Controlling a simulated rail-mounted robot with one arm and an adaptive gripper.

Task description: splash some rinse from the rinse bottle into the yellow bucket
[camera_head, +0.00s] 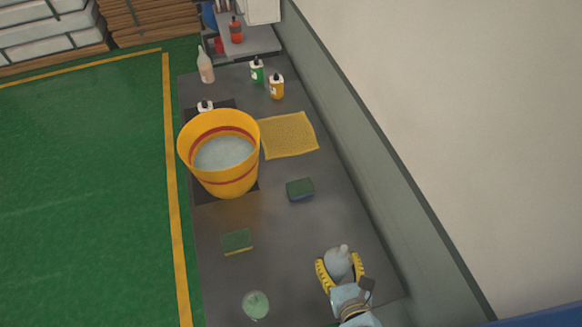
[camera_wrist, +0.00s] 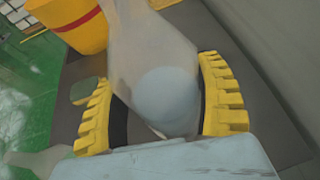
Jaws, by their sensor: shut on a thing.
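My gripper (camera_head: 340,268) is shut on a translucent bottle with pale bluish contents, the likely rinse bottle (camera_head: 338,260), near the front right of the dark tabletop. Its label cannot be read. In the wrist view the bottle (camera_wrist: 160,75) stands between the yellow ridged fingers of my gripper (camera_wrist: 165,108). The yellow bucket (camera_head: 190,150) has red bands and pale liquid inside. It stands on a dark mat, farther back and to the left of my gripper. Part of the bucket (camera_wrist: 80,38) shows at the top left of the wrist view.
The dark table (camera_head: 285,235) holds two green sponges (camera_head: 300,190) (camera_head: 237,241) and a yellow cloth (camera_head: 288,135). A pale green round container (camera_head: 256,305) is at the front. Several bottles, including a pinkish one (camera_head: 206,68), stand at the back. A low wall (camera_head: 365,140) borders the right.

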